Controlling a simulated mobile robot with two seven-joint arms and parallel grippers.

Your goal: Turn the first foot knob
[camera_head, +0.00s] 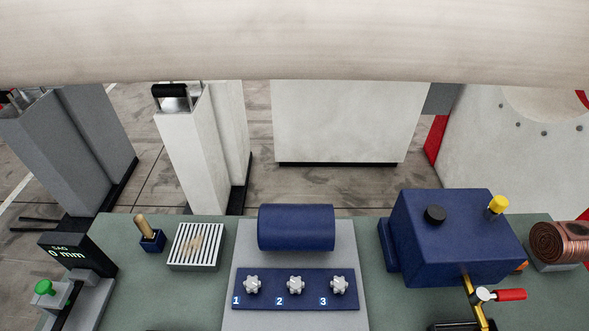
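Three light grey star-shaped knobs sit in a row on a dark blue panel (296,302). The knob marked 1 (252,285) is at the left, the knob marked 2 (295,285) is in the middle, and the knob marked 3 (338,284) is at the right. Nothing touches or covers them. A dark blue cylinder (296,228) lies just behind the panel. Neither of my grippers shows in the head view.
A display reading "SAG 0 mm" (68,254) and a green knob (44,287) stand left. A slatted tray (196,247) is left of the panel. A blue box (450,240) and red-handled lever (510,295) stand right. A large pale cylinder (290,40) spans the top.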

